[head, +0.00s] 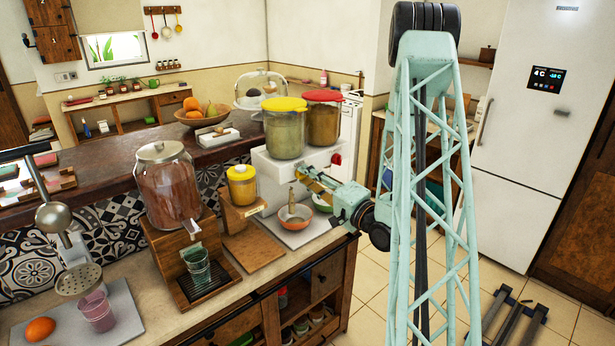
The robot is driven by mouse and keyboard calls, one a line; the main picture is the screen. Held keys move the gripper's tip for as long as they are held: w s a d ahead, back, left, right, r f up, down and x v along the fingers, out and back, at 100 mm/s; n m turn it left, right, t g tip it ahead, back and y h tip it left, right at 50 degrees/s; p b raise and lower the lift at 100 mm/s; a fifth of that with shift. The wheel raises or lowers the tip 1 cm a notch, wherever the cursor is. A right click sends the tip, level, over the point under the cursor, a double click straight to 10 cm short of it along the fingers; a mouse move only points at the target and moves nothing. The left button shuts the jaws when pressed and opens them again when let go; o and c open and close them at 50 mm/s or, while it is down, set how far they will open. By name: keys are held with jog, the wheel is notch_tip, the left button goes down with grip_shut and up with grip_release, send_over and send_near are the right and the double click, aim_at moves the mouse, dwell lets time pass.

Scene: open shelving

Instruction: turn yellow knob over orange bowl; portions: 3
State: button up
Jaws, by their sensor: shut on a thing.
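A white two-canister dispenser (262,168) stands on the counter. Its left canister (284,138) has a yellow lid, and its right canister (323,124) has a red lid. My gripper (305,180) reaches in from the right to the dispenser front below the yellow-lidded canister. It is shut on the yellow knob, which the fingers largely hide. An orange bowl (296,222) stands upright under the left spout (291,197), just below my gripper. Its contents are too small to tell.
A yellow-lidded jar (242,186) stands on a wooden stand left of the dispenser. Further left are a large glass jar (168,187) and a green glass (197,268). A fruit bowl (203,118) sits on the raised ledge.

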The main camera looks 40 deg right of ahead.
dwell(0.4)
jog(key=o, duration=0.8)
jog(key=shift+o, duration=0.2)
jog(key=shift+s, duration=0.2)
jog(key=s, duration=1.1)
jog(key=shift+s+f, duration=0.25)
jog(key=shift+f, duration=0.2)
jog(key=shift+a, duration=0.1)
